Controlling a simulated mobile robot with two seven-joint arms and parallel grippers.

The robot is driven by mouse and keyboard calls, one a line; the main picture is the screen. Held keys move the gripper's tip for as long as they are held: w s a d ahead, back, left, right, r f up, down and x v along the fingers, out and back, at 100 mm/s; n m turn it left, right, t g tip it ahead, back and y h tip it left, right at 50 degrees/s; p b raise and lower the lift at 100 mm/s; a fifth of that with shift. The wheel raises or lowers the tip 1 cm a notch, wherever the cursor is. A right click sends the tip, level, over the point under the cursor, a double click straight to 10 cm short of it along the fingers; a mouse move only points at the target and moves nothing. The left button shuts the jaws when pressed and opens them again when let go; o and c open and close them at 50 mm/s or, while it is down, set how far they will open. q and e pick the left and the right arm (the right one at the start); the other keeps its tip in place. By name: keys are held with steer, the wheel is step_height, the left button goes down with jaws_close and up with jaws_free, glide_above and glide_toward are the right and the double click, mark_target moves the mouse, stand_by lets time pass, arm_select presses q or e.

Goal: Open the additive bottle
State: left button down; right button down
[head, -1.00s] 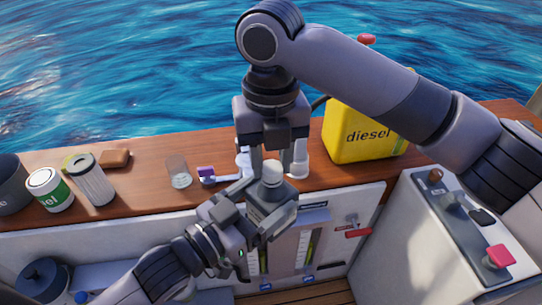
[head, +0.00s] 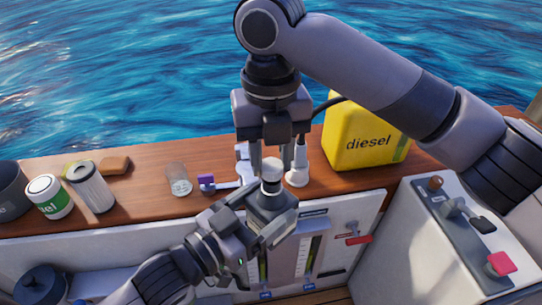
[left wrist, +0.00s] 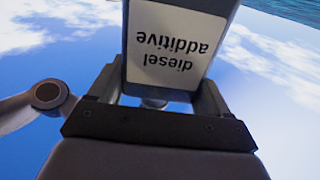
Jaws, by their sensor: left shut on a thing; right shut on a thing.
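The additive bottle (head: 270,201) is dark grey with a pale cap (head: 271,169) and stands roughly upright in front of the counter edge. My left gripper (head: 262,212) is shut on its body from the lower left. In the left wrist view the bottle's white label (left wrist: 172,42) reads "diesel additive" upside down, between the fingers of my left gripper (left wrist: 157,98). My right gripper (head: 271,158) points down from above and is shut on the cap. Whether the cap is loose from the neck cannot be told.
A yellow diesel can (head: 362,137) stands on the wooden counter (head: 130,200) at right. A glass jar (head: 179,179), a green-white can (head: 49,197), a filter (head: 91,187) and a purple-ended part (head: 207,182) stand left. A control panel (head: 465,225) is at right.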

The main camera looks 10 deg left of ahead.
mark_target(271, 163)
steer(key=shift+r, duration=2)
